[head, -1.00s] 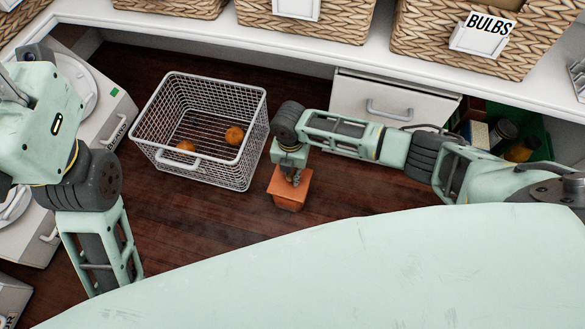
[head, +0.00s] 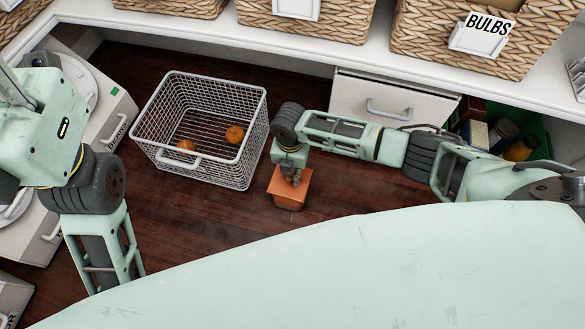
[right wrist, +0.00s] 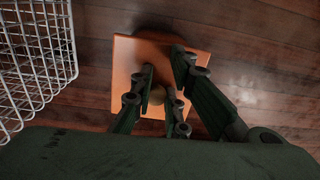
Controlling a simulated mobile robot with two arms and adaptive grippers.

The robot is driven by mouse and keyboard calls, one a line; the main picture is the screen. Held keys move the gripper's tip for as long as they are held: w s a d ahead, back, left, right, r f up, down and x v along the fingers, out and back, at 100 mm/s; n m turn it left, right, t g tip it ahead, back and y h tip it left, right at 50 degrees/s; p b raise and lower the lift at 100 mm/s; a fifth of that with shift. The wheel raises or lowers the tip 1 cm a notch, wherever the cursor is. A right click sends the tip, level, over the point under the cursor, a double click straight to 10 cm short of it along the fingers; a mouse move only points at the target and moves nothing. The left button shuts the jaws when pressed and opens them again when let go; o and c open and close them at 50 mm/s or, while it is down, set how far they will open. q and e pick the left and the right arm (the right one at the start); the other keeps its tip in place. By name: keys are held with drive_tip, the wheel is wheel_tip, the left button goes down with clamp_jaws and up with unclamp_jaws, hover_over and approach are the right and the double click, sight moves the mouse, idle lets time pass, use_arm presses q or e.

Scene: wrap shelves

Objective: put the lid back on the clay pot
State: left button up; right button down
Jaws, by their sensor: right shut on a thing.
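The clay pot (head: 287,204) is a small orange square vessel on the dark wood floor, just right of the wire basket in the head view. The square orange lid (head: 302,188) is directly over it; it also shows in the right wrist view (right wrist: 188,62), hiding the pot below. My right gripper (head: 293,179) points down at the lid, with its fingers shut on the small round knob (right wrist: 157,96) at the lid's middle. I cannot tell whether the lid is fully seated or slightly above the rim. My left arm is at the left; its gripper is out of view.
The wire basket (head: 199,165) holds two orange-brown balls, close to the pot's left. A white drawer unit (head: 390,100) and a green crate (head: 545,145) stand behind my right arm. A white shelf with wicker baskets (head: 440,42) runs above. Floor in front is clear.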

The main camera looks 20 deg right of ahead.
drive_tip(key=shift+f, duration=0.25)
idle(0.5)
drive_tip(key=c, duration=1.7)
unclamp_jaws()
drive_tip(key=shift+o, duration=0.7)
drive_tip(key=o, duration=0.4)
